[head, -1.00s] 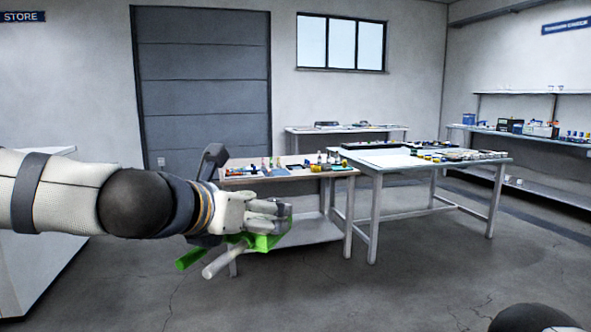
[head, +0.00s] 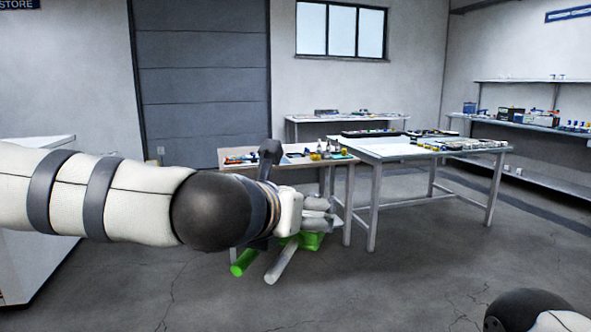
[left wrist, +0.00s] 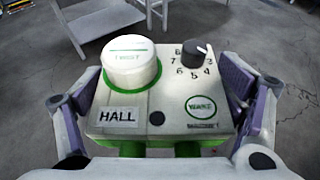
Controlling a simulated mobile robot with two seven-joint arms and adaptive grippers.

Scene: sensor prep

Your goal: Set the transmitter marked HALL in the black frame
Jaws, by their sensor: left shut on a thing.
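The transmitter marked HALL (left wrist: 157,105) fills the middle of the left wrist view. It has a white face with a HALL label, a round TWIST cap, a black numbered dial and a green-ringed WAKE button. Its green body also shows in the head view (head: 311,241), with a green and a pale rod sticking out below. My left gripper (head: 316,218) is shut on it, with a finger at each side in the left wrist view (left wrist: 162,88). The transmitter is held in the air before the tables. I cannot make out the black frame for certain. My right gripper is out of view.
A wooden-topped bench (head: 290,160) with small objects stands behind the gripper. A white table (head: 385,152) with a dark tray (head: 370,133) and other items adjoins it. Shelves (head: 540,128) line the right wall.

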